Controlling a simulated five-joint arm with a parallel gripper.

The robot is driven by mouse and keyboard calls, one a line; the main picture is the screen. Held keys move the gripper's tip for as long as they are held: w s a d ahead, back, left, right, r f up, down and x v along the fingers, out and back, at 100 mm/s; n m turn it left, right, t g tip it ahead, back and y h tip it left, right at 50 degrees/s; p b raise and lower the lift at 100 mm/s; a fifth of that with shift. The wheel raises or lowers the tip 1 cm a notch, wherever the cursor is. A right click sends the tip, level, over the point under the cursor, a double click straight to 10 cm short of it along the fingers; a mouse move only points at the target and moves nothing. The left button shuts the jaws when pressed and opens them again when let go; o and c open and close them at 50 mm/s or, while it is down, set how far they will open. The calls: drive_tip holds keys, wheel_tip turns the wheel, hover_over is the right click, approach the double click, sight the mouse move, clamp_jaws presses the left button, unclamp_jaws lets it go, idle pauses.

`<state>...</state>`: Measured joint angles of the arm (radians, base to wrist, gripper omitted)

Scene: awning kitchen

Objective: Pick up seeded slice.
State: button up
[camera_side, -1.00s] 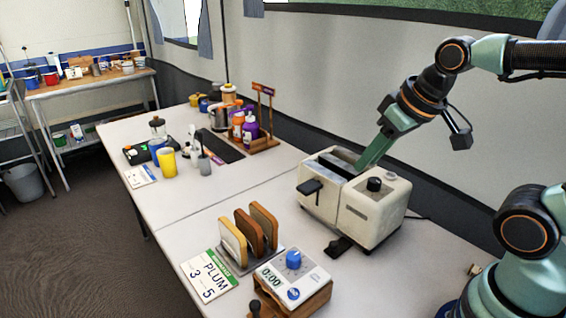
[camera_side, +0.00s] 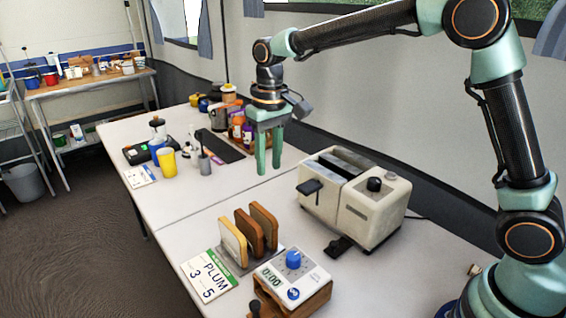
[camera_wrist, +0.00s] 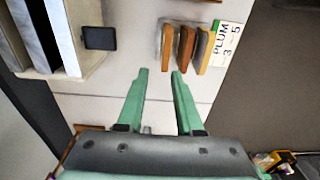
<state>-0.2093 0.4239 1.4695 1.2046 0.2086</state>
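Three bread slices stand upright side by side in a small grey rack (camera_side: 243,268) on the near table. The left slice (camera_side: 232,242) is pale with a tan crust, the middle slice (camera_side: 247,232) is darker brown, and the right slice (camera_side: 264,226) is tan-brown. I cannot tell from their faces which is seeded. In the wrist view the slices (camera_wrist: 186,48) show edge-on, ahead and slightly right of the fingers. My gripper (camera_side: 269,170) points down above the table, beyond the rack and left of the toaster. It is open and empty; its fingers show in the wrist view (camera_wrist: 159,72).
A cream toaster (camera_side: 352,205) with a black lever stands right of the rack. A timer (camera_side: 293,278) on a wooden stand is in front, and a card reading PLUM 3 5 (camera_side: 209,275) lies left. Bottles, a yellow cup (camera_side: 167,163) and jars stand farther back.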

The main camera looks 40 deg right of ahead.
sight(263, 210)
drive_tip(key=f, duration=0.4)
drive_tip(key=a+f, duration=0.1)
drive_tip(key=f, duration=0.4)
drive_tip(key=w+f, duration=0.1)
drive_tip(key=f, duration=0.4)
drive_tip(key=shift+a+f, duration=0.1)
drive_tip(key=shift+a, duration=0.15)
drive_tip(key=shift+c, duration=0.3)
clamp_jaws()
